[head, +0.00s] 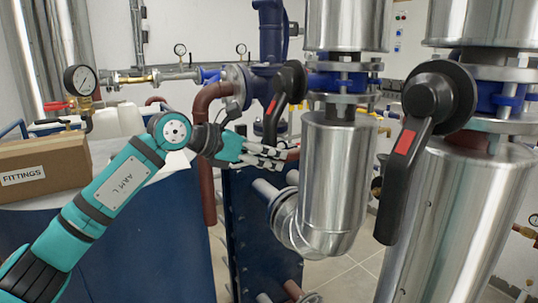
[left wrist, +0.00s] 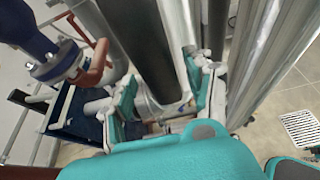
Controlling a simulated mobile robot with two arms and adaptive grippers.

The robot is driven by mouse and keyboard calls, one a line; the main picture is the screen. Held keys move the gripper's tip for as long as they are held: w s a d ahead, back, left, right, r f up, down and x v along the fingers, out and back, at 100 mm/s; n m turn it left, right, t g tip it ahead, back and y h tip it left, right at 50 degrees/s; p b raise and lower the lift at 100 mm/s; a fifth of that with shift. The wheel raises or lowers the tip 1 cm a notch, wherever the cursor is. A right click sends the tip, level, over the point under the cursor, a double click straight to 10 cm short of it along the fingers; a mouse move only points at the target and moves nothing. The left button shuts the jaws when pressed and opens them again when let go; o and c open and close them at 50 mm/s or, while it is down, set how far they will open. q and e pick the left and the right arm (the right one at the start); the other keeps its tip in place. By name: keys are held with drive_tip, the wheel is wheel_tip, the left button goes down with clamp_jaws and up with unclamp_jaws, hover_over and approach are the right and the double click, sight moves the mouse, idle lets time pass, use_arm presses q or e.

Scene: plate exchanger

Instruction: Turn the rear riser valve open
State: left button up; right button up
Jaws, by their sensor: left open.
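The rear riser valve's black lever (head: 271,119) with a red mark hangs down from its round hub (head: 291,80), left of the farther silver pipe (head: 334,175). My left gripper (head: 275,154) reaches in from the left to the lever's lower end. In the left wrist view the dark lever (left wrist: 150,45) runs down between the two spread fingers of my left gripper (left wrist: 168,98). The fingers are open on either side of it; whether either touches it I cannot tell. My right gripper is not in view.
A second, nearer valve lever (head: 405,165) hangs on the right before another large silver pipe (head: 470,215). A brown pipe (head: 207,160) and a blue plate exchanger (head: 250,235) stand close by my left arm. A cardboard FITTINGS box (head: 45,165) sits at the left.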

use_arm(q)
drive_tip(key=v, duration=1.1)
drive_tip(key=shift+a, duration=0.2)
drive_tip(key=shift+f, duration=0.2)
